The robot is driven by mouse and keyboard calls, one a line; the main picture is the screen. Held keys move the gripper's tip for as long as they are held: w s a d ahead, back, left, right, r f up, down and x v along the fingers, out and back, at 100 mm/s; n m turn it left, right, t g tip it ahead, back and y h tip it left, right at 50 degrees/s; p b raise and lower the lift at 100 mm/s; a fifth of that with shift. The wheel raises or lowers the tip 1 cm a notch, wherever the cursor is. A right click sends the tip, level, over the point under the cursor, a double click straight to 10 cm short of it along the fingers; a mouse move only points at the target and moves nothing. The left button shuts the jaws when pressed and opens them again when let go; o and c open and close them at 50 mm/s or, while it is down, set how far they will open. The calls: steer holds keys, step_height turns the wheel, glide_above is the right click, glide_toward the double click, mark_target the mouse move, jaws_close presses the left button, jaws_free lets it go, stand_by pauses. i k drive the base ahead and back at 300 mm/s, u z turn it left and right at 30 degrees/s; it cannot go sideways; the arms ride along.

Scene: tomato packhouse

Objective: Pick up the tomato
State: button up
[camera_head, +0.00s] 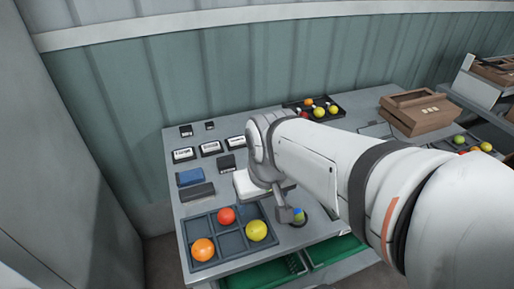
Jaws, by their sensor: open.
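A dark divided tray (205,221) lies at the front left of the grey table. It holds a red tomato (226,215), an orange tomato (203,250) and a yellow tomato (256,230) in separate compartments. My gripper (291,214) is at the end of the white arm, low over the table just right of the tray. It is open.
A dark tray (291,104) with several tomatoes stands at the back. Small labelled boxes (210,148), a blue box (190,177) and a white block (243,184) lie on the left. A brown box (416,112) stands at the right. Green crates (265,272) sit below the front edge.

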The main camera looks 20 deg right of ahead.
mark_target(299, 214)
steer(key=z, duration=0.05)
steer(key=k, duration=0.5)
steer(key=u, duration=1.35)
steer(key=k, duration=1.25)
steer(key=z, duration=0.7)
steer(key=i, duration=1)
steer(key=z, duration=0.05)
